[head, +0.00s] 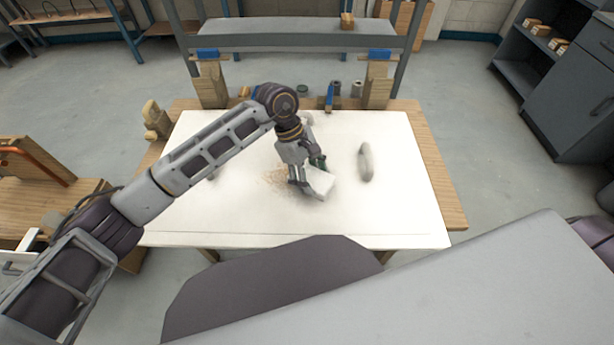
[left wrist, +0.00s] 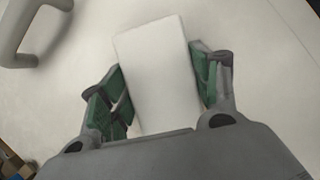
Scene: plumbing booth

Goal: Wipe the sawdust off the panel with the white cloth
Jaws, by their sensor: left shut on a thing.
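The white panel (head: 390,215) lies flat on a wooden bench. A patch of tan sawdust (head: 277,180) shows on it near the middle, just left of my left gripper (head: 308,180). My left gripper is shut on the white cloth (head: 320,183), a pale block-like pad low over or on the panel; I cannot tell whether it touches. In the left wrist view the cloth (left wrist: 160,75) sits between the green finger pads (left wrist: 160,85). The gripper and cloth may hide some sawdust. My right gripper is out of view.
A pale grey handle (head: 365,162) stands on the panel right of the cloth; it also shows in the left wrist view (left wrist: 24,40). Wooden blocks (head: 377,88) and small cans (head: 356,89) line the bench's back edge. The panel's right and front areas are clear.

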